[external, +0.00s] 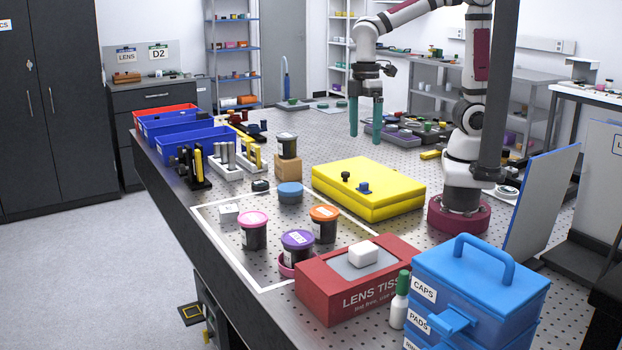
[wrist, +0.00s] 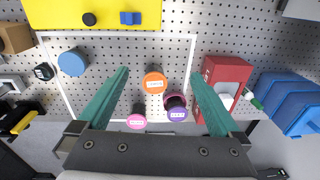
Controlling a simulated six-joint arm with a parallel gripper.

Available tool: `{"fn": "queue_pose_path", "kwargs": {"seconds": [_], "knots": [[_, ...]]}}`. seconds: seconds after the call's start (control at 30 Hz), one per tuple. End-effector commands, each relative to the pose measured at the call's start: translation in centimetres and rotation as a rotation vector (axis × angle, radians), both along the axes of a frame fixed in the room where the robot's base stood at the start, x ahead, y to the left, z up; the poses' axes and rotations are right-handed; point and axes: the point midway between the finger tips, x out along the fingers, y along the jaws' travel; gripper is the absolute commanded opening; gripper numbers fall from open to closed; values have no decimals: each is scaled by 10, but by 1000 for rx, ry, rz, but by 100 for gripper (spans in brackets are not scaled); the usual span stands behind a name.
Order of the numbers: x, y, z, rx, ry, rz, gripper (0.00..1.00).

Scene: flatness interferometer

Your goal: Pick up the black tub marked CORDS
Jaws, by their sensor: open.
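Several black tubs with coloured lids stand on the perforated table: an orange-lidded tub (external: 324,229), a purple-lidded tub (external: 297,252) in a pink ring or dish, a pink-lidded tub (external: 253,235) and a blue-lidded tub (external: 290,194). A grey-lidded black tub (external: 287,146) sits on a brown box. The labels are too small to read, so I cannot tell which is CORDS. My gripper (external: 365,138) is open and empty, high above the table beyond the yellow case. In the wrist view, the orange lid (wrist: 155,82) shows between my fingers (wrist: 165,68).
A yellow case (external: 370,185) lies behind the tubs. A red lens tissue box (external: 330,297) and blue stacked cases (external: 480,290) stand at front right. Blue bins (external: 192,145) and small racks (external: 235,168) are at left. A white line (external: 232,258) frames the tub area.

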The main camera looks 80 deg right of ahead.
Motion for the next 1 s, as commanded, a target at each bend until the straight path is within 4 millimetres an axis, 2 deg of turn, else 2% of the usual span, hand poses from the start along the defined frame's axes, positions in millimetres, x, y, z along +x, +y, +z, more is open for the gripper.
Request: {"fn": "queue_pose_path", "kwargs": {"seconds": [0.03,0.1,0.2,0.23,0.33,0.5,0.6,0.77,0.9,1.0], "knots": [[24,22,-9,-13,-8,243,100],[53,50,-21,-27,-31,569,100],[74,77,-34,-40,-48,849,100],[76,81,-38,-41,-49,891,100],[79,84,-57,-45,-49,937,100],[78,83,-107,-44,-47,932,100],[78,83,-129,-44,-49,930,100],[78,82,-149,-43,-49,929,100],[78,82,-178,-44,-49,928,100],[78,82,-192,-43,-51,927,100]]}}
